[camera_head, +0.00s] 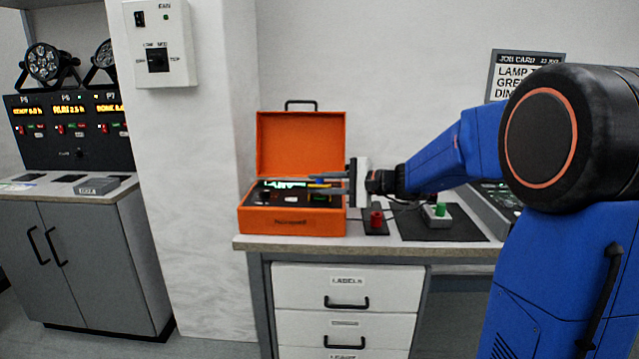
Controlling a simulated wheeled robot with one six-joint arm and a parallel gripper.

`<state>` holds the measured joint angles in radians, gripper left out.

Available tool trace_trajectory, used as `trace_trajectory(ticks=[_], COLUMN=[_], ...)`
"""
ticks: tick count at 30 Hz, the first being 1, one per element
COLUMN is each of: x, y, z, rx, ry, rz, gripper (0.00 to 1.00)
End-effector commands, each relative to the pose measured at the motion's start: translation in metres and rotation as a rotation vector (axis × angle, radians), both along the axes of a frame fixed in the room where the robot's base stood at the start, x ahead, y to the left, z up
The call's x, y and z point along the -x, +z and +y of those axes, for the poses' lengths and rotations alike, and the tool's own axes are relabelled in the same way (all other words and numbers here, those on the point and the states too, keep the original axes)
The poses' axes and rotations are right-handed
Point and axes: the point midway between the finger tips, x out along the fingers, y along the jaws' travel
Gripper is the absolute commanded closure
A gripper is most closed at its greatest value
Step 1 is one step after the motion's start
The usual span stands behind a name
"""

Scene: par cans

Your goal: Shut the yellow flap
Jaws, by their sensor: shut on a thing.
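An orange case (292,221) stands on the bench with its lid (300,145) raised. Inside is a dark panel with a lit green display. A small bit of yellow, which I take to be the yellow flap (320,184), shows between my fingertips over the right part of the case. My gripper (313,185) reaches in from the right, its fingers pointing left, and is shut on the flap. The fingers hide most of the flap, so its angle and hinge cannot be made out.
Right of the case are a red knob (376,218) on a dark base and a box with a green knob (440,210) on a black mat (450,232). White drawers (345,288) are below. A wall control box (160,45) hangs at left. A grey cabinet (100,265) stands further left.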

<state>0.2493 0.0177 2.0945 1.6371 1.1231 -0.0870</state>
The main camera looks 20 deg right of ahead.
Motion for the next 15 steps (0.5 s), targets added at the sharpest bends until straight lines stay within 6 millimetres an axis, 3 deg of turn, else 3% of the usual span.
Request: trace_trajectory(ticks=[15], x=[0.0020], y=[-0.0008], z=[0.0002], rx=[0.025], ry=[-0.002], rz=[-0.087], gripper=[1.00])
